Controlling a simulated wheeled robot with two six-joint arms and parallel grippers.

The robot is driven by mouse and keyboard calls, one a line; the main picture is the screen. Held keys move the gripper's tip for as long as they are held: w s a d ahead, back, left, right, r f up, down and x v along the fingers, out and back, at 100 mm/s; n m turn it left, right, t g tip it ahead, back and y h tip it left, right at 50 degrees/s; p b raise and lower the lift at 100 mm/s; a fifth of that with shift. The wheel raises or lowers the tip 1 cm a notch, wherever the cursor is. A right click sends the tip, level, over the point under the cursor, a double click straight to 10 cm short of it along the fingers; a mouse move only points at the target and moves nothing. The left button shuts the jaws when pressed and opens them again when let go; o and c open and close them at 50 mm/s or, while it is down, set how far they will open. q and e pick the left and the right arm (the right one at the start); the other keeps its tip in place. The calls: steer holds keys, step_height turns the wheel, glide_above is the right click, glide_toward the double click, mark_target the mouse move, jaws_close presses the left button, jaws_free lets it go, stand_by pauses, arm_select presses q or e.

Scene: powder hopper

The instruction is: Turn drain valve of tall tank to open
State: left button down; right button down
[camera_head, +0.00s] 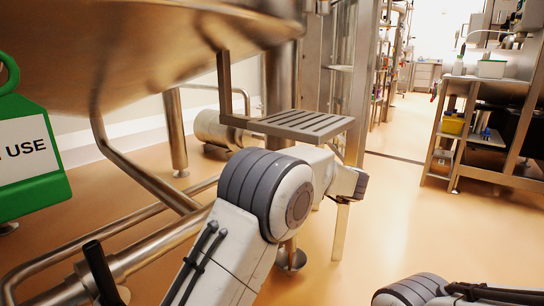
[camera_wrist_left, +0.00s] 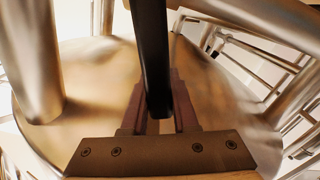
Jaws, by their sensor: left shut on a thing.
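In the left wrist view my left gripper (camera_wrist_left: 160,112) is shut on a black bar-shaped handle (camera_wrist_left: 149,45), with one finger on each side of it. The handle's far end and its valve body are hidden there. The head view shows my left arm but not its fingers. The large steel tank (camera_head: 150,50) fills the upper left of the head view. A black lever (camera_head: 99,272) stands tilted on a steel pipe at the lower left; I cannot tell if it is the handle I hold. My right gripper is out of view.
A green tag reading "USE" (camera_head: 35,185) hangs at the left. A slotted metal step (camera_head: 300,124) is just beyond my left arm. Steel pipes (camera_head: 150,235) run low at left. A workbench (camera_head: 490,90) stands at right; the floor between is clear.

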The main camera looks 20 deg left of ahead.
arm_select(q)
steer(key=shift+s+a+f+n+b, duration=0.25)
steer(key=shift+s+f+n, duration=0.15)
steer(key=shift+s+n, duration=0.3)
steer(key=shift+s+a+f+n+b, duration=0.2)
steer(key=shift+s+f+n, duration=0.3)
steer(key=shift+n, duration=0.3)
steer(key=shift+r, duration=0.1)
steer(key=c, duration=0.7)
jaws_free()
steer(key=shift+d+r, duration=0.1)
steer(key=shift+r, duration=0.05)
steer(key=shift+p+v, duration=2.9)
steer(key=shift+v, duration=2.25)
